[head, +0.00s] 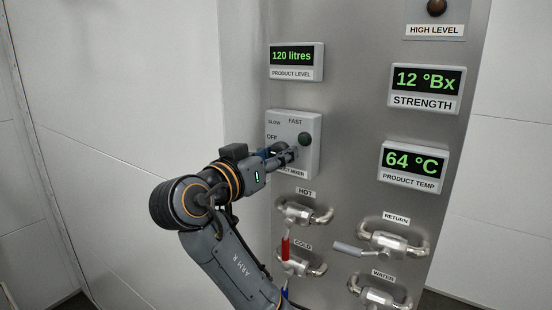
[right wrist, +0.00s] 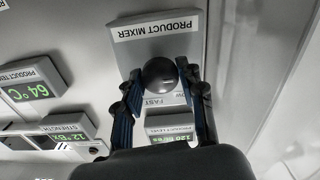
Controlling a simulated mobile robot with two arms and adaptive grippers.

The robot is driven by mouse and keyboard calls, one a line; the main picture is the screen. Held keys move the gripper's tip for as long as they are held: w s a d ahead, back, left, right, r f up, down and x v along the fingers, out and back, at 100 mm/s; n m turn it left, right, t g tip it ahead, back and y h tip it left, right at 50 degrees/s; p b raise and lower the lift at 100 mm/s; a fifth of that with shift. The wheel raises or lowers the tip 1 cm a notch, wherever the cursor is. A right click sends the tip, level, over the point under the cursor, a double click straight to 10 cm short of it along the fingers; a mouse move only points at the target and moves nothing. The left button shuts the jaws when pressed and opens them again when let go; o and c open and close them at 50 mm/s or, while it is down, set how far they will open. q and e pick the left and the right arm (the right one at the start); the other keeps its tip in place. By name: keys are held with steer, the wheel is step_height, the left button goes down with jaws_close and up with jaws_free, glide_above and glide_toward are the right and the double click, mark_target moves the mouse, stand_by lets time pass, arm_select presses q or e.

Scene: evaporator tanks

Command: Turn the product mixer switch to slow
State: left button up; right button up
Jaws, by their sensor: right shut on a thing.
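The product mixer switch box (head: 311,121) is a pale box on the steel panel, with SLOW, FAST and OFF printed on its face. A dark round knob (head: 304,138) shows on it, below and right of the word FAST. My right gripper (head: 289,154) reaches the box from the left and covers part of its lower face. In the right wrist view, upside down, the dark knob (right wrist: 160,74) sits between the two fingertips of my right gripper (right wrist: 160,70), which is shut on it. The knob's exact pointing is unclear. My left gripper is out of view.
Displays for product level (head: 296,61), strength (head: 426,88) and product temperature (head: 414,167) surround the switch. The wall at left is bare.

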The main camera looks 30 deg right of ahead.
steer(key=shift+m+b, duration=4.2)
steer(key=shift+b, duration=2)
steer(key=o, duration=1.2)
steer(key=v, duration=0.7)
steer(key=shift+s+a, duration=0.1)
steer(key=shift+a, duration=0.15)
